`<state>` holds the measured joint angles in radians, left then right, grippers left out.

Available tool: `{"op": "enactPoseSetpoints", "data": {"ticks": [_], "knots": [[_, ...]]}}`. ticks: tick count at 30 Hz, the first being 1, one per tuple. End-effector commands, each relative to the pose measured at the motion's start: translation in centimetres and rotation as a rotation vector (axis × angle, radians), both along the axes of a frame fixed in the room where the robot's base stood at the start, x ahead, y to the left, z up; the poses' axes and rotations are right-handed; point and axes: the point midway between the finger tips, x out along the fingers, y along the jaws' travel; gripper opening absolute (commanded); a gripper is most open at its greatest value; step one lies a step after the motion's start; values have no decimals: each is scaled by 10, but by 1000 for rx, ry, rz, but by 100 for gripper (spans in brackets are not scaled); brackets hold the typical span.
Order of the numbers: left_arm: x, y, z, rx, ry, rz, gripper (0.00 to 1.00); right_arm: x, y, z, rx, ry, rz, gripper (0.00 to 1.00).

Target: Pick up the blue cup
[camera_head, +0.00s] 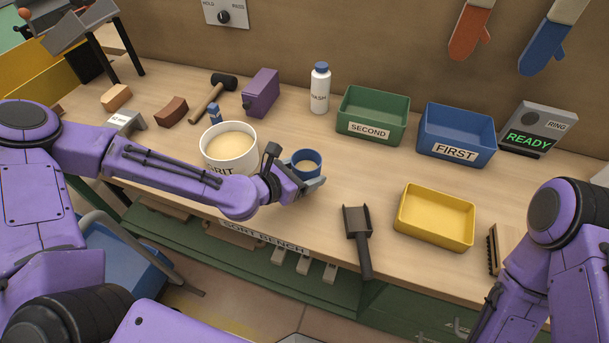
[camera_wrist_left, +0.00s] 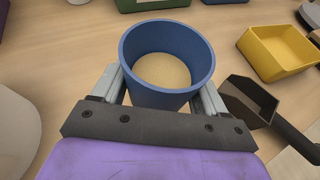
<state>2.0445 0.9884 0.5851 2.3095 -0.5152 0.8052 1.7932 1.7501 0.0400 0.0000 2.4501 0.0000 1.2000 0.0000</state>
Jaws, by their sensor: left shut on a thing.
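The blue cup (camera_head: 307,173) stands upright at the middle of the bench, right of the white GRIT tub, with pale grainy material inside. My left gripper (camera_head: 298,180) is shut on the blue cup, one finger on each side. The left wrist view shows the cup (camera_wrist_left: 160,98) between the two fingers of my left gripper (camera_wrist_left: 162,92), rim above them. I cannot tell whether the cup's base touches the bench. My right arm shows at the right edge of the head view, but its gripper is out of view.
The GRIT tub (camera_head: 230,150) is close to my left forearm. A dark scoop (camera_head: 357,222) and a yellow tray (camera_head: 434,218) are to the right. A green SECOND bin (camera_head: 372,115), a blue FIRST bin (camera_head: 455,134) and a white bottle (camera_head: 320,90) stand behind.

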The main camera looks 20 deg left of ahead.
Motion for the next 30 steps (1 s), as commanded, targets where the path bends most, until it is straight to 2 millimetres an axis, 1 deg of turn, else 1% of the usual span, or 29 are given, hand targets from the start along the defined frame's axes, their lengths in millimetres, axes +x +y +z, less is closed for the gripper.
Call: {"op": "enactPoseSetpoints", "data": {"ticks": [1, 7, 9, 12, 17, 21, 25, 30], "knots": [[-6, -3, 11, -3, -4, -1, 35, 0, 0, 0, 0, 0, 0, 55], [-33, -14, 45, -2, -5, -1, 35, 0, 0, 0, 0, 0, 0, 55], [-43, -18, 55, 2, 6, -2, 35, 0, 0, 23, 1, 1, 0, 55], [-57, -23, 63, 0, 6, -3, 35, 0, 0, 42, 0, 0, 0, 55], [-71, -29, 70, 4, 6, -1, 35, 0, 0, 75, 0, 0, 0, 55], [-89, -37, 79, 3, 6, -3, 35, 0, 0, 105, 0, 0, 0, 55], [-105, -44, 84, 2, 4, -3, 35, 0, 0, 123, 0, 0, 0, 55], [-114, -47, 84, 1, -1, -2, 35, 0, 0, 131, 0, 0, 0, 55]]}}
